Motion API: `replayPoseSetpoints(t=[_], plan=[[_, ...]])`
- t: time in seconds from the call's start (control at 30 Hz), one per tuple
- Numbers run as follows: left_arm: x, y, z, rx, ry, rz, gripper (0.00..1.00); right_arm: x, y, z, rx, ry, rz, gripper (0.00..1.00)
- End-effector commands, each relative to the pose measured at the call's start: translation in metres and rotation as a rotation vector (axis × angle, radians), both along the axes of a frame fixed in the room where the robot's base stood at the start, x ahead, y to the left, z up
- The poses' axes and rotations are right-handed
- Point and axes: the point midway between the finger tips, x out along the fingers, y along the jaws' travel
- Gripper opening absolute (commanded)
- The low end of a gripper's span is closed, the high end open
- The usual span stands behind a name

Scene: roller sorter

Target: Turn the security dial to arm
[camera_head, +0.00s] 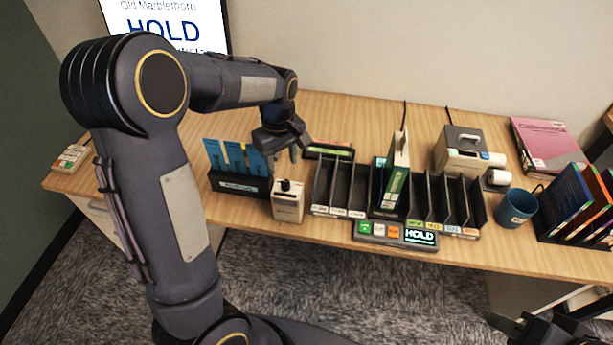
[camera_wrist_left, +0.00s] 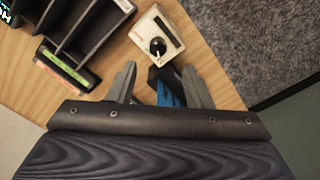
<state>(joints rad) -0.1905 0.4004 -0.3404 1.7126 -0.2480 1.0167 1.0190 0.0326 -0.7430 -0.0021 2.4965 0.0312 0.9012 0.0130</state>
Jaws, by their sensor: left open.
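The security dial is a black knob (camera_head: 286,184) on top of a small cream box (camera_head: 288,205) at the desk's front edge. In the left wrist view the black knob (camera_wrist_left: 158,46) sits on the cream box (camera_wrist_left: 163,28), just beyond the fingertips. My left gripper (camera_head: 283,153) is above and behind the box, pointing down. In the left wrist view my left gripper (camera_wrist_left: 163,72) is open, its fingers apart with nothing between them touching. My right gripper (camera_head: 540,325) is partly visible at the lower right corner, far from the dial.
A black holder with blue cards (camera_head: 237,160) stands just left of the box. A black divider rack (camera_head: 345,190) is to its right, with a HOLD panel (camera_head: 396,234) in front. A mug (camera_head: 516,208) and a cream device (camera_head: 465,150) are further right. A screen (camera_head: 170,22) reads HOLD.

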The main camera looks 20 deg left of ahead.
Motion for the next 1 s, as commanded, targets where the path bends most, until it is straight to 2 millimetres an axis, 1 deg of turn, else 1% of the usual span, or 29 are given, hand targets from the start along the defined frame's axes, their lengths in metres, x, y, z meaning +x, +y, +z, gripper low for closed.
replayPoseSetpoints(t=[0.17, 0.4, 0.53, 0.7, 0.93, 1.0], plan=[[0.002, 0.001, -0.015, 0.009, 0.009, 0.010, 0.46, 0.000, 0.000, 0.002, 0.000, 0.000, 0.000, 0.27], [0.001, 0.001, -0.054, 0.007, 0.010, 0.009, 0.46, 0.000, 0.000, 0.006, 0.000, 0.000, 0.000, 0.27], [0.002, 0.001, -0.070, 0.008, 0.007, 0.009, 0.46, 0.000, 0.000, 0.007, 0.000, 0.000, 0.000, 0.27], [0.002, 0.000, -0.079, 0.007, 0.005, 0.007, 0.46, 0.000, 0.000, 0.008, 0.000, 0.000, 0.000, 0.27], [0.002, 0.000, -0.079, 0.007, 0.004, 0.007, 0.46, 0.000, 0.000, 0.008, 0.000, 0.000, 0.000, 0.27], [0.002, 0.000, -0.079, 0.007, 0.004, 0.007, 0.37, 0.000, 0.000, 0.008, 0.000, 0.000, 0.000, 0.27]])
